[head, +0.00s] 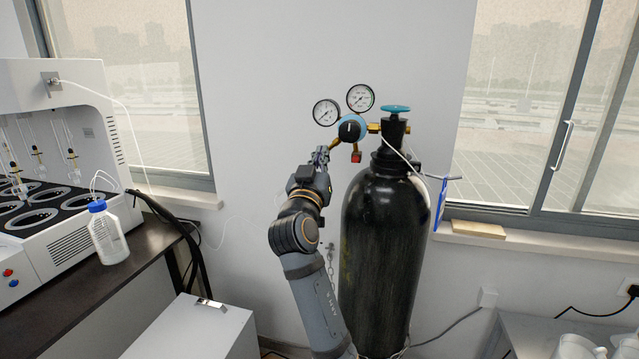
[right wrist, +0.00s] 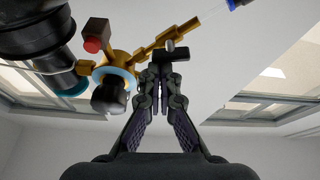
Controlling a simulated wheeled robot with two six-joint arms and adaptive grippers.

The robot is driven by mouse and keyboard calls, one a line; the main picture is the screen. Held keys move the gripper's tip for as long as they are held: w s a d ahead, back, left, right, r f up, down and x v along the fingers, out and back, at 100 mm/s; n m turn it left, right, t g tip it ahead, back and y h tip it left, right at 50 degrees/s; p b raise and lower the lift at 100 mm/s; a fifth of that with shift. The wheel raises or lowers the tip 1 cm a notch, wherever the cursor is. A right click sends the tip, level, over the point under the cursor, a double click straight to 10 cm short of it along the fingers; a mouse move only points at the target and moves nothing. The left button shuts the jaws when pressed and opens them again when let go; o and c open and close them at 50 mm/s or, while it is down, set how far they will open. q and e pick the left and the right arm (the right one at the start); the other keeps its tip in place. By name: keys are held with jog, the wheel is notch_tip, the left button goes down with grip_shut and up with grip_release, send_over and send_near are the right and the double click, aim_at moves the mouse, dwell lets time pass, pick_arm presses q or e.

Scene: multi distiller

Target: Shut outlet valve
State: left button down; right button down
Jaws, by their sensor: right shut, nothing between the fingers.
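A black gas cylinder (head: 380,240) stands upright by the wall, with a blue-green handwheel (head: 396,109) on top. Its brass regulator carries two round gauges (head: 326,112) and a black knob with a blue ring (head: 351,128). In the right wrist view a brass outlet pipe (right wrist: 190,29) slants up to the right. A small black handle (right wrist: 177,55), apparently the outlet valve, sits below this pipe. My right gripper (head: 320,154) is shut and empty at the regulator's outlet side. Its fingertips (right wrist: 161,66) appear close to the black handle; contact is unclear. My left gripper is out of view.
A red part (head: 356,157) hangs under the regulator. A white instrument (head: 60,160) and a blue-capped bottle (head: 106,232) stand on the left bench. A light-grey box (head: 200,330) is at the front. Open wall space lies left of the regulator.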

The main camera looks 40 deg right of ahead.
pick_arm(q)
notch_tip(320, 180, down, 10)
jog(key=b, duration=0.8)
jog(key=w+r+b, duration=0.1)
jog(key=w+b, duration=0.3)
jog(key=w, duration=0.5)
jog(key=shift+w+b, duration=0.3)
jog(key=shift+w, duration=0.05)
pick_arm(e)
jog(key=m+g, duration=0.1)
jog(key=m, duration=0.2)
jog(key=m+g+h, duration=0.1)
jog(key=m, duration=0.3)
jog(key=f+m+g+h, duration=0.1)
jog(key=m+g, duration=0.1)
jog(key=m, duration=0.1)
jog(key=shift+s+d+f, duration=0.1)
jog(key=shift+s+d, duration=0.1)
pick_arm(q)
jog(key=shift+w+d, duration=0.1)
